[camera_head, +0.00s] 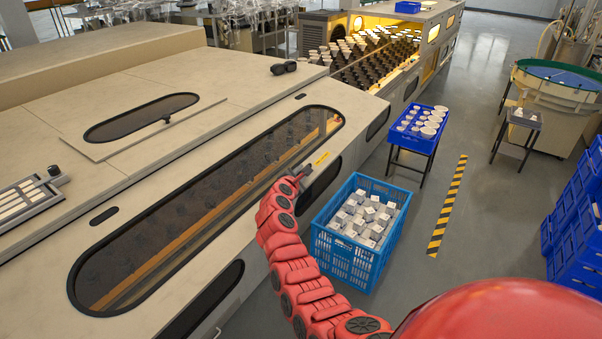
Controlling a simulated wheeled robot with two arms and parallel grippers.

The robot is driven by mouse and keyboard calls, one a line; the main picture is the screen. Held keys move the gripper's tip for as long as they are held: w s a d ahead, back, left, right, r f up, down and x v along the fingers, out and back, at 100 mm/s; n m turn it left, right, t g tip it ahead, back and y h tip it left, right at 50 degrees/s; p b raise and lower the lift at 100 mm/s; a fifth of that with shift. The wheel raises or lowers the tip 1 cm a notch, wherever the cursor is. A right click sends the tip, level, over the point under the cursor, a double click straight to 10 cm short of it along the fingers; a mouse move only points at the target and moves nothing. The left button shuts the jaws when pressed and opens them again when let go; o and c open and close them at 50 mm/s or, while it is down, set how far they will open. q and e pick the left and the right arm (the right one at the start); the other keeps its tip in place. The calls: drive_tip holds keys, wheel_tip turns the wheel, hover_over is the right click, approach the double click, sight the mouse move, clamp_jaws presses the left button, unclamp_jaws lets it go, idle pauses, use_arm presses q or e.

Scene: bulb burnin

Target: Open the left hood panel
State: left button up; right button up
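The hood panel (155,186) is a beige sheet with a long, rounded dark window (190,215) on the near side of the machine. It lies down flush, with no gap visible along its edges. Through the tinted window I see an orange-brown rail and dim rows of small parts. My red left arm rises from the bottom of the view, and its gripper (304,171) is at the panel's front edge, right of the window, beside a small yellow label (321,158). The fingertips are small and partly hidden by the wrist. I cannot tell whether they touch a handle. My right gripper is out of view.
A blue crate (334,262) of white boxes stands close right of my arm. Behind it are a blue tray (401,136) of white discs on a stand and an open machine section (372,92) with rows of bulbs.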

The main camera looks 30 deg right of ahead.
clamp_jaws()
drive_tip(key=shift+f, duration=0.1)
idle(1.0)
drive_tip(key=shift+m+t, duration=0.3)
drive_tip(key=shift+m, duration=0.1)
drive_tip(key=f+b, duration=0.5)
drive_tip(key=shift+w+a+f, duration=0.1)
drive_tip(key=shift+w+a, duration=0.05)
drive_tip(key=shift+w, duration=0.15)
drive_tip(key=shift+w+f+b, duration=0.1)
drive_tip(key=shift+b, duration=0.25)
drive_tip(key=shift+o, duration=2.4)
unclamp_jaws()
